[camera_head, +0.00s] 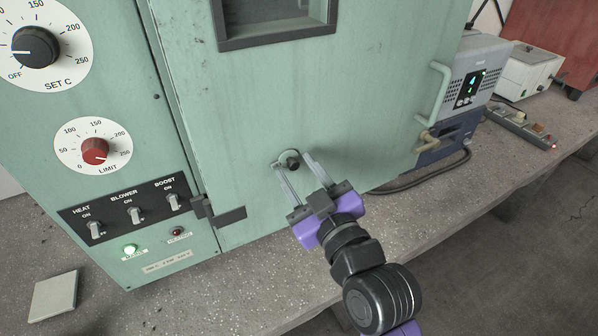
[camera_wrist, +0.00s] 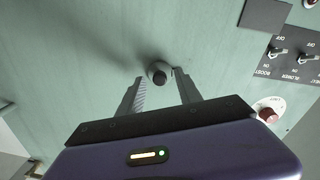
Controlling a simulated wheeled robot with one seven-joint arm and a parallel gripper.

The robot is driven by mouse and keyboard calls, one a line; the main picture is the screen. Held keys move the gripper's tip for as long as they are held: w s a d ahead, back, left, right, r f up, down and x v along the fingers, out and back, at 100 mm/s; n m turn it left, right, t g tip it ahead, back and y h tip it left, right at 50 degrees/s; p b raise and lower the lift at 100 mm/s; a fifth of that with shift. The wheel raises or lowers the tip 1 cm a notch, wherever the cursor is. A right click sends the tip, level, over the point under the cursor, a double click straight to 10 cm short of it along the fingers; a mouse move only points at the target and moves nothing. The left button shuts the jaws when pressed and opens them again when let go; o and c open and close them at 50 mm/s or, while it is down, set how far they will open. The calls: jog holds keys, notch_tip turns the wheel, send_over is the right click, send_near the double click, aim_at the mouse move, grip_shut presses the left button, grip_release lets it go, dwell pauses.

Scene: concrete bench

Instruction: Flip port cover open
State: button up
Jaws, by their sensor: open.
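The port cover (camera_head: 290,154) is a small pale round piece with a dark knob, low on the front of the green oven door. It also shows in the wrist view (camera_wrist: 158,69), where its dark round end faces me. My gripper (camera_head: 293,163) is open, with one finger on each side of the cover. In the wrist view my gripper (camera_wrist: 158,74) has its two fingertips on either side of the knob, with a gap showing. I cannot tell how deep the tips reach, and no port hole shows.
The oven's control panel, with a red limit dial (camera_head: 95,150) and several switches, is at the left. A dark latch (camera_head: 219,211) sits at the door's lower left edge. A door handle (camera_head: 438,95) juts out at the right. The concrete bench (camera_head: 250,270) is mostly clear in front.

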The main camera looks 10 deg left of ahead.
jog(key=shift+s, duration=0.1)
jog(key=b+v, duration=0.1)
jog(key=v, duration=0.6)
jog(key=shift+s+d, duration=0.25)
